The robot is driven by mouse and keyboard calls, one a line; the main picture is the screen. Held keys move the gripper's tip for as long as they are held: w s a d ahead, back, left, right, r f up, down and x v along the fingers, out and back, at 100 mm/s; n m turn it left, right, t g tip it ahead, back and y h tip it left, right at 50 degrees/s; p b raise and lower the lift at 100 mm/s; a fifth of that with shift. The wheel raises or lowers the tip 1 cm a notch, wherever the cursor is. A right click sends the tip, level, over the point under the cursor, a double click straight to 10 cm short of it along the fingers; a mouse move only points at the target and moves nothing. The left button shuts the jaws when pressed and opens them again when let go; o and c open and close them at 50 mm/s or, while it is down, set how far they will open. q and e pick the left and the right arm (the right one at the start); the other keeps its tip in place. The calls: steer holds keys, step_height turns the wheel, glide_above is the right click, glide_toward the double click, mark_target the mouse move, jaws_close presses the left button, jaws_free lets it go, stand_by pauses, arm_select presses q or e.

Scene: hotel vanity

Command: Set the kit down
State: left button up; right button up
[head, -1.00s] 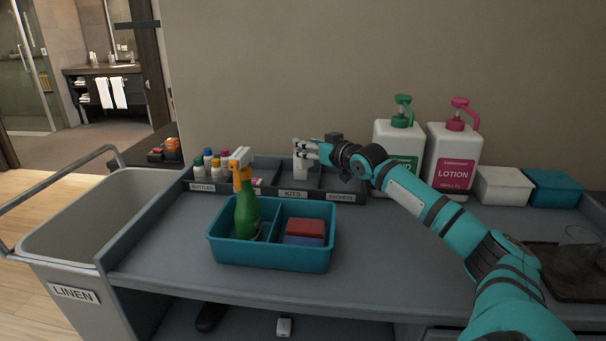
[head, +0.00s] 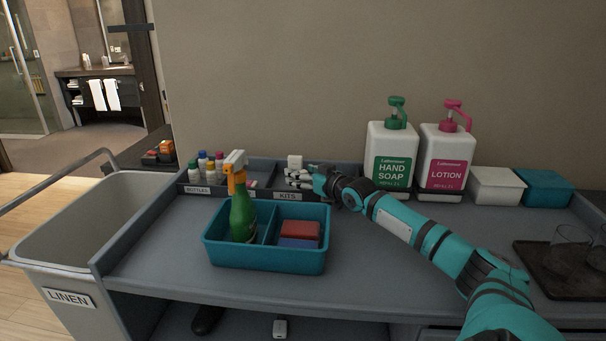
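The kit, a small white box (head: 295,161), shows at the tray section labelled KITS (head: 288,195), at the back of the cart top. Only its upper part shows; the fingers hide the rest, so I cannot tell whether it rests on the tray floor. My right gripper (head: 299,178) is low over that section, its pale fingers at the kit's front and right side. I cannot tell whether they are closed on it. My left gripper is not in view.
A teal caddy (head: 266,263) with a green spray bottle (head: 242,215) and a red block (head: 300,230) stands in front. Small bottles (head: 207,162) fill the left section. The hand soap (head: 391,150) and lotion (head: 446,152) stand right, behind my arm.

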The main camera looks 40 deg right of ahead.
steer(key=shift+s+a+r+p, duration=0.15)
steer(key=shift+s+a+r, duration=0.15)
steer(key=shift+s, duration=1.65)
steer(key=shift+s+a+r+p, duration=0.15)
steer(key=shift+s+r, duration=0.2)
steer(key=shift+s, duration=1.65)
steer(key=shift+s+a+r+p, duration=0.15)
steer(key=shift+s+a+r, duration=0.15)
steer(key=shift+s, duration=1.65)
